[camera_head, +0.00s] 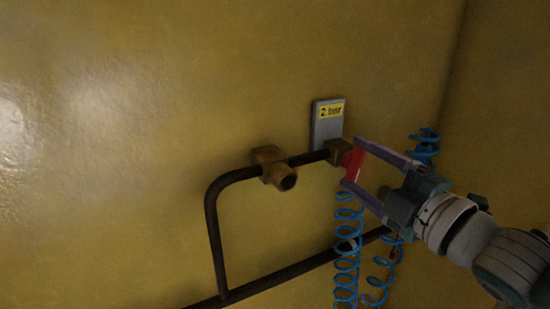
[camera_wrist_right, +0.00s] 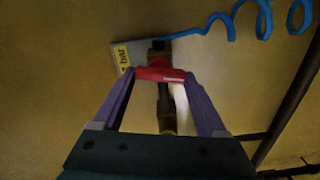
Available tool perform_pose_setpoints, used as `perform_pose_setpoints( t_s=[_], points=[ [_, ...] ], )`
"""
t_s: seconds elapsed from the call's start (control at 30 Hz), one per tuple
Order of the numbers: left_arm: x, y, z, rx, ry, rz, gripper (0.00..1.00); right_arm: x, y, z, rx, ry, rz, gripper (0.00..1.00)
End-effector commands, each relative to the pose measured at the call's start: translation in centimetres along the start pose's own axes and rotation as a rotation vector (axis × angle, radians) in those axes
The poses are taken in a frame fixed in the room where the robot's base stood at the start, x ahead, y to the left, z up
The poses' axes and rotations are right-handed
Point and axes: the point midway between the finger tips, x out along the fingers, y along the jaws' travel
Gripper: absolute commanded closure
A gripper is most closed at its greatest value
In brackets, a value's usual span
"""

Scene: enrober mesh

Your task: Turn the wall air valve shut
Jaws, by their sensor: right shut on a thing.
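The air valve has a brass body (camera_head: 338,151) at the right end of a dark pipe on the wall. Its red handle (camera_head: 353,163) sits between the fingers of my right gripper (camera_head: 353,163). In the right wrist view the red handle (camera_wrist_right: 160,74) lies crosswise between the two purple fingertips, and the gripper is shut on it. The brass body (camera_wrist_right: 159,59) shows just beyond the handle. My left gripper is in neither view.
A grey plate with a yellow "bar" label (camera_head: 328,122) is on the wall above the valve. A second brass fitting (camera_head: 272,165) is on the pipe (camera_head: 212,220) to the left. Blue coiled hoses (camera_head: 348,245) hang below. The left wall is bare.

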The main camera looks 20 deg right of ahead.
Motion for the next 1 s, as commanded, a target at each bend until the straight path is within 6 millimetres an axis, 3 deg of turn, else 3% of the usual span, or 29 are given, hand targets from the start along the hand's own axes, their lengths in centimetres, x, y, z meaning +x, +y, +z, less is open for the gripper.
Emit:
perform_pose_setpoints(
  t_s=[0.4, 0.97, 1.0],
  points=[
    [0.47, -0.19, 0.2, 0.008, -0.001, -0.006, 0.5, 0.0, -0.08, -0.03, -0.196, 0.001, 0.002, 0.81],
    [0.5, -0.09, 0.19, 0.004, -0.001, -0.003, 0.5, 0.0, -0.07, -0.03, -0.228, 0.001, 0.001, 0.81],
    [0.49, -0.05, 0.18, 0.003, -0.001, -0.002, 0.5, 0.0, -0.07, -0.03, -0.228, 0.001, 0.001, 0.23]
  ],
)
